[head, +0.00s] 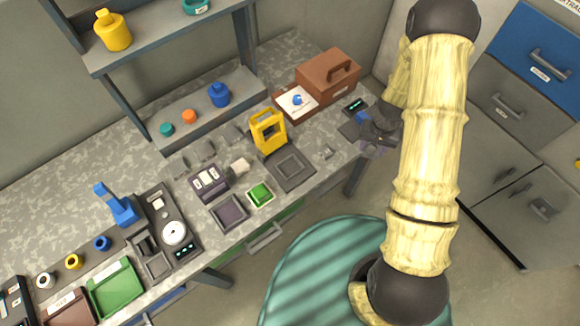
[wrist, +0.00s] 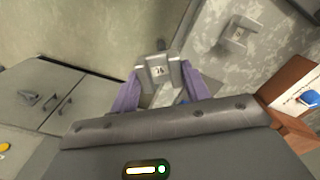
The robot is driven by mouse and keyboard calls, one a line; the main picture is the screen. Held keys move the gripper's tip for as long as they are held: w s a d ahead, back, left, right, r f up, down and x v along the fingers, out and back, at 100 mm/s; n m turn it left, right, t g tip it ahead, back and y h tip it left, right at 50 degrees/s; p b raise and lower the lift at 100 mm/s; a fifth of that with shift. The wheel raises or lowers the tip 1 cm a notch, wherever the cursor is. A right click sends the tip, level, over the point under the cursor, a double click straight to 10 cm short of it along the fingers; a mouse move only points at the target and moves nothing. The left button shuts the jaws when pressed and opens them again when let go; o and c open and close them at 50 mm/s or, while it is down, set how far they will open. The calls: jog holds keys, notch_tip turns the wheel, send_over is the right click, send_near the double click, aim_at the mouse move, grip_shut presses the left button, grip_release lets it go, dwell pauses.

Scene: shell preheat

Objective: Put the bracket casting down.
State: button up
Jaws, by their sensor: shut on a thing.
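The bracket casting (wrist: 160,71) is a small grey block with a dark marking on its face. In the wrist view it sits between the two purple fingers of my gripper (wrist: 159,82), which is shut on it. In the head view my gripper (head: 375,146) is at the right end of the speckled counter (head: 300,58), near its front edge. I cannot make out the held casting there. I cannot tell how high it is above the counter. A similar small grey piece (wrist: 237,36) lies apart from the gripper in the wrist view.
A small device with a green display (head: 355,105) is close by. A yellow frame (head: 267,131) and a dark square tray (head: 289,170) are farther left.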

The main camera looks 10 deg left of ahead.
jog(key=s+a+r+m, duration=0.2)
jog(key=a+m, duration=1)
jog(key=r+m+b, duration=0.2)
jog(key=m, duration=1.1)
send_over(290, 168)
jog(key=shift+w, duration=0.1)
jog(key=shift+f, duration=0.2)
notch_tip(290, 168, down, 6)
jog(key=shift+p, duration=0.4)
jog(key=shift+f, duration=0.1)
jog(key=shift+f, duration=1.75)
